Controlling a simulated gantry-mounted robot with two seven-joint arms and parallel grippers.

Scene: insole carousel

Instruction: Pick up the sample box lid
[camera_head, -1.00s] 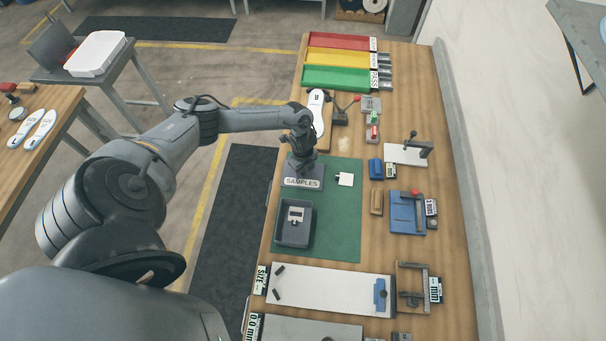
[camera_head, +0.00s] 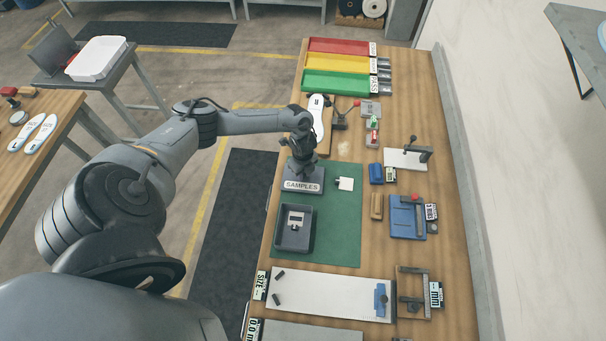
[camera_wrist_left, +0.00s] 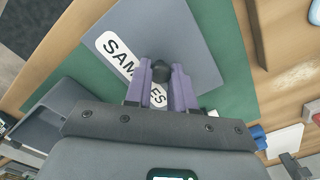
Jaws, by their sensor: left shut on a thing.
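The sample box lid (camera_head: 290,186) is a grey slab with a white SAMPLES label. It is over the left edge of the green mat in the head view and fills the upper middle of the left wrist view (camera_wrist_left: 190,35). My left gripper (camera_head: 302,168) points down at the lid from above. In the left wrist view its purple fingers (camera_wrist_left: 160,72) are closed on a small dark part of the lid, beside the label. Whether the lid is raised is hard to tell. The open grey sample box (camera_head: 281,239) stands nearer on the mat, with a small device inside. My right gripper is not in view.
The green mat (camera_head: 340,228) has bare room right of the box. A white square piece (camera_head: 345,184) lies right of the lid. A white insole (camera_head: 317,115) lies beyond it. A blue fixture (camera_head: 402,222) and a white board (camera_head: 330,293) stand nearby.

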